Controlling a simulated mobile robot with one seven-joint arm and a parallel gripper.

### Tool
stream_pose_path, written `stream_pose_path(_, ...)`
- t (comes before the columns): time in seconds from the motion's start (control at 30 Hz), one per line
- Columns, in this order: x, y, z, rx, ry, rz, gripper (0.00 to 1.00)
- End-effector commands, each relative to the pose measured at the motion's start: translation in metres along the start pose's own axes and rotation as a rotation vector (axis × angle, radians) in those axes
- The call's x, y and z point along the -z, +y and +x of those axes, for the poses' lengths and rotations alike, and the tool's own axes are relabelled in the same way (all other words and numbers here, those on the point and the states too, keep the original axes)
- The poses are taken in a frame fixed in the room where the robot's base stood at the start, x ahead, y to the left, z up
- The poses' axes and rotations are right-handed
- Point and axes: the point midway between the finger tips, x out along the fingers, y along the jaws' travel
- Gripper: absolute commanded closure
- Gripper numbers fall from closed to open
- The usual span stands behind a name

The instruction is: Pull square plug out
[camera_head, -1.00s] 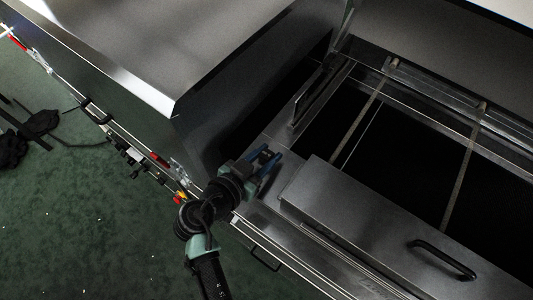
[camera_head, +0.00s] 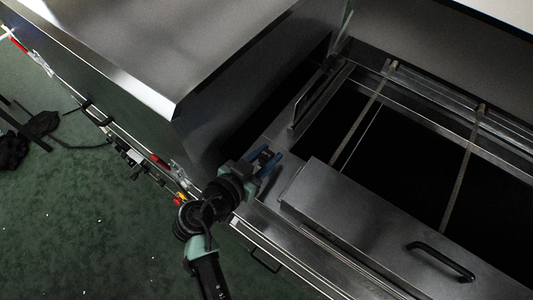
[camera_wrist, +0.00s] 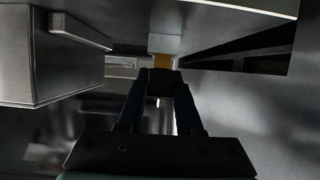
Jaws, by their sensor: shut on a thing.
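My gripper (camera_head: 268,161) is over the near-left corner of the steel machine's open section, with its blue fingers pointing up and right. In the wrist view the fingers (camera_wrist: 161,76) close together around a small orange-brown piece, which I take to be the square plug (camera_wrist: 162,61). A pale square block (camera_wrist: 164,43) is right behind and above it, under a metal panel. The fingers hide part of the plug, so I cannot tell how deep it sits. In the head view the plug cannot be made out.
A steel cover with a black handle (camera_head: 441,260) lies right of my gripper. A large sloped hood (camera_head: 160,50) rises to its left. Dark openings crossed by thin rails (camera_head: 358,124) lie beyond. A black handle and fittings (camera_head: 133,156) line the front side above green floor.

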Motion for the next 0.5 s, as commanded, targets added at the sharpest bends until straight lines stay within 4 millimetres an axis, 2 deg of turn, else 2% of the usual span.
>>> stream_pose_path(0.5, 0.017, 0.0, -0.007, -0.001, 0.001, 0.001, 1.0)
